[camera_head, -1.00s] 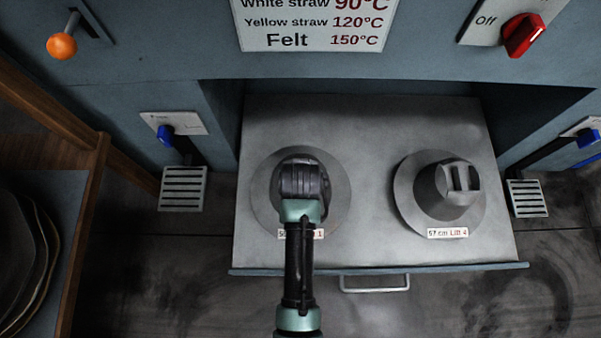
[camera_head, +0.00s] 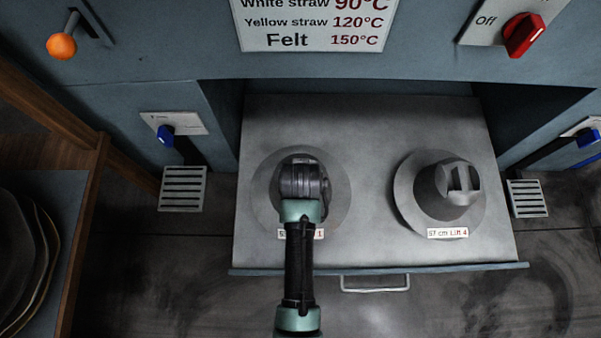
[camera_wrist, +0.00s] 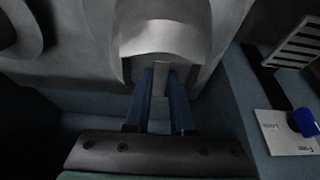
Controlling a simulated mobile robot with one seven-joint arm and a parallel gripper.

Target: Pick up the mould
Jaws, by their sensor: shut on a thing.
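Two grey metal hat moulds with flat brims stand on a pulled-out drawer plate. The left mould (camera_head: 338,190) is largely hidden under my gripper (camera_head: 303,182) in the head view; its label is partly covered. In the wrist view my gripper's blue fingers (camera_wrist: 162,85) are shut on the handle bar in the crown of this mould (camera_wrist: 170,37). The right mould (camera_head: 438,195), labelled "57 cm Lift 4", has a similar slotted crown and stands apart. Whether the held mould touches the plate is hard to tell.
The drawer plate (camera_head: 370,120) has a front edge with a handle (camera_head: 375,289). Vent-like pedals (camera_head: 182,189) stand on both sides, near blue levers (camera_head: 166,135). A wooden rack (camera_head: 85,215) is at left. The press front with a temperature sign (camera_head: 315,25) overhangs behind.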

